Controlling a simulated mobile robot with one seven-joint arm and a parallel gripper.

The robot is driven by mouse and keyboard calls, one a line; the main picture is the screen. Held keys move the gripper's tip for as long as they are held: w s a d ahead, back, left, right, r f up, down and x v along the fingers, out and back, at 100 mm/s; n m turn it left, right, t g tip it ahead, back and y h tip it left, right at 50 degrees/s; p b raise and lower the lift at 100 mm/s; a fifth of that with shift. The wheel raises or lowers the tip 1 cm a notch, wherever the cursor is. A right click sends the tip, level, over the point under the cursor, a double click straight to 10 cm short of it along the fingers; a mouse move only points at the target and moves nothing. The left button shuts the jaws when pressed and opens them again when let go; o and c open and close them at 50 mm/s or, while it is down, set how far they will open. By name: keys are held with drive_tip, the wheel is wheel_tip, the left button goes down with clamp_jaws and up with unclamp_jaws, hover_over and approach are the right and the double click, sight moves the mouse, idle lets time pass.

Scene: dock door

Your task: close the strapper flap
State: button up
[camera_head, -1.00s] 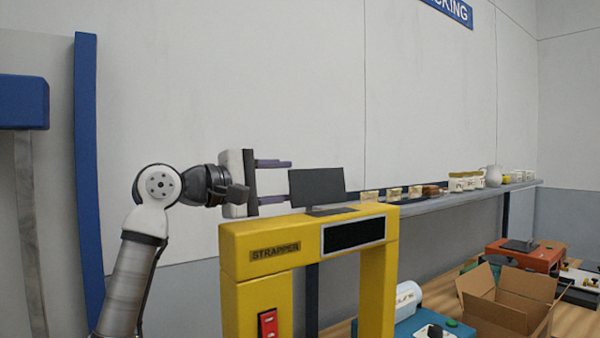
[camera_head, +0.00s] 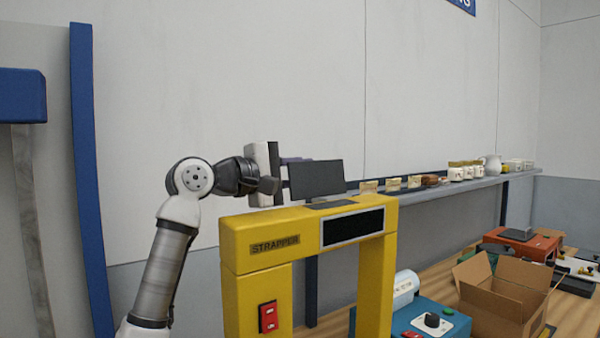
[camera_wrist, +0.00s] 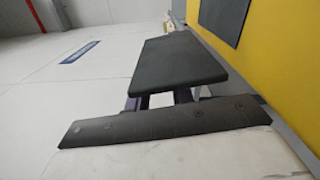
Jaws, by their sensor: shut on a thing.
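The yellow strapper (camera_head: 243,228) stands in front of me. Its dark grey flap (camera_head: 317,179) stands raised, nearly upright, above a flat dark plate on the machine's top. My gripper (camera_head: 288,172) is at the flap's left edge and shut on it, with the fingers partly hidden by the flap. In the wrist view the flap (camera_wrist: 178,62) reaches away from my gripper (camera_wrist: 160,99), its near edge at the purple fingers. The fingertips' exact contact is hidden there. The strapper's yellow body (camera_wrist: 268,55) is at the right of that view.
A shelf (camera_head: 440,189) with cups and small boxes runs along the wall behind. An open cardboard box (camera_head: 500,310) and a teal device (camera_head: 410,318) sit on the bench at lower right. A blue post (camera_head: 85,170) stands at left.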

sight(310, 184)
drive_tip(key=shift+s+d+r, duration=0.2)
drive_tip(key=shift+s+d, duration=0.05)
drive_tip(key=shift+s, duration=0.05)
clamp_jaws()
idle(0.4)
drive_tip(key=shift+s+d+r, duration=0.1)
drive_tip(key=shift+s+d, duration=0.05)
drive_tip(key=shift+s, duration=0.15)
drive_tip(key=m, duration=0.1)
drive_tip(key=s+d+m+b, duration=0.1)
drive_tip(key=m, duration=0.1)
drive_tip(key=shift+s+r, duration=0.15)
drive_tip(key=shift+s+d+b, duration=0.2)
drive_tip(key=shift+b, duration=0.15)
drive_tip(key=shift+s+d+f, duration=0.1)
drive_tip(key=shift+d+f, duration=0.05)
drive_tip(key=shift+f, duration=0.05)
idle(0.7)
